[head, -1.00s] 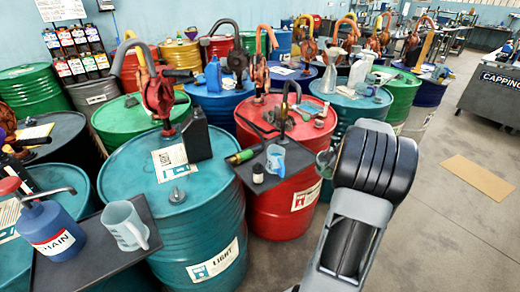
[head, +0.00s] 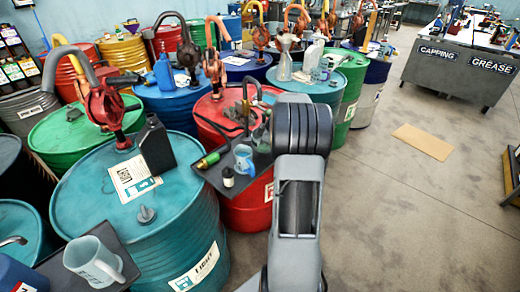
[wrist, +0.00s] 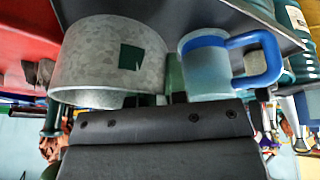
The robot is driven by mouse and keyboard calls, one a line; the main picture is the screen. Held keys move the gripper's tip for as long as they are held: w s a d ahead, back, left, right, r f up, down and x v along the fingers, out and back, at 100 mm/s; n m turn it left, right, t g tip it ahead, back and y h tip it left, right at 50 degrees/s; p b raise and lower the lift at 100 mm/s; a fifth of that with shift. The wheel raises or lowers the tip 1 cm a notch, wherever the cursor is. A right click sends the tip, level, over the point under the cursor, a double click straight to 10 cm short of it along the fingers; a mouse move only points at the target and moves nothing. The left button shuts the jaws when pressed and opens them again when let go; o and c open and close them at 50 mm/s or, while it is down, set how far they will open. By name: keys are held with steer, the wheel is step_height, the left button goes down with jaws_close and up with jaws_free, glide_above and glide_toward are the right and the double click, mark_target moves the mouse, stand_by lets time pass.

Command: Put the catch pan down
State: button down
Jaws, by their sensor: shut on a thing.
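The catch pan (wrist: 105,62) is a round, mottled grey metal vessel with a dark green square label, at the upper left of the wrist view. My gripper (wrist: 160,98) is at the lower middle of that view, shut on the pan at its rim. The exact contact is hard to see. In the head view my wrist hides the fingers and most or all of the pan, close to the right side of a red drum (head: 262,212). Whether the pan touches anything below it cannot be told.
A dark tray (head: 213,178) at the red drum holds a blue jug (head: 243,158), a small black bottle (head: 228,177) and a green-handled tool (head: 207,160). A blue-handled jug (wrist: 208,65) is close beside the pan. Floor (head: 400,215) is open to the right, with cardboard (head: 423,141).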

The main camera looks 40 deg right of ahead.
steer(key=shift+w+a, duration=0.4)
steer(key=shift+w, duration=0.2)
steer(key=shift+f+p, duration=0.5)
steer(key=shift+f, duration=1.25)
steer(key=c, duration=1.1)
jaws_free()
steer(key=shift+r, duration=0.1)
